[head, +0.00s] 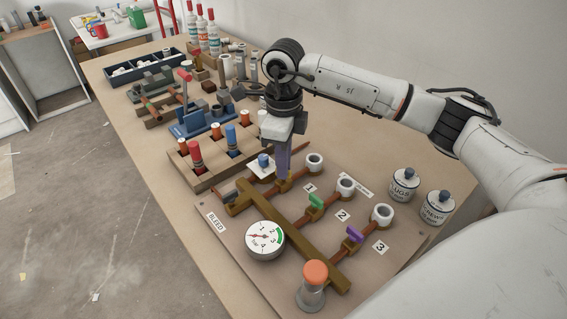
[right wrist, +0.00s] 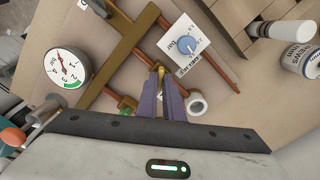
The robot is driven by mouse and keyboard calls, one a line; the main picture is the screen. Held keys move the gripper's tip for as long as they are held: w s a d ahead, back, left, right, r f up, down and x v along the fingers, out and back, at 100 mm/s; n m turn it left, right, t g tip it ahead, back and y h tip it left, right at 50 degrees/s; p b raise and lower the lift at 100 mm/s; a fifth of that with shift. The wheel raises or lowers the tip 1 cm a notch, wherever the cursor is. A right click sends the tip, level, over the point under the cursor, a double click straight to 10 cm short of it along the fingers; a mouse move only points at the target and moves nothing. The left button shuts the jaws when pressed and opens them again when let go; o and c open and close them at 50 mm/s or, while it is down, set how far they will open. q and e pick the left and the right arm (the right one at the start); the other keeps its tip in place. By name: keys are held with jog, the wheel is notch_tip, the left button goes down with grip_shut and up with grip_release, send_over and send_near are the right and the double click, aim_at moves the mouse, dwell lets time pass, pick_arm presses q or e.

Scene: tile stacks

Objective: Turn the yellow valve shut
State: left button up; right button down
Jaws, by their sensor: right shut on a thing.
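My right gripper (head: 283,176) points down over the pipe board (head: 225,228), at the branch by label 1. In the right wrist view its two fingers (right wrist: 160,92) are closed together on the yellow valve (right wrist: 158,71), of which only a small part shows between the tips. The fingers hide most of its handle, so I cannot tell its exact angle. The green valve (head: 316,201) is on the branch by label 2 and the purple valve (head: 354,234) on the branch by label 3. My left gripper is not in view.
A pressure gauge (head: 265,238) and an orange-topped button (head: 315,275) stand at the board's front. A blue knob (right wrist: 187,45) on a white plate is close behind the fingers. Two white jars (head: 404,184) stand right. A wooden rack (head: 190,176) with coloured cylinders is left.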

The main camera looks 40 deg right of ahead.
jog(key=m, duration=0.6)
jog(key=shift+m, duration=0.3)
dwell(0.5)
jog(key=c, duration=1.9)
grip_release()
notch_tip(320, 180, up, 10)
jog(key=shift+r, duration=0.2)
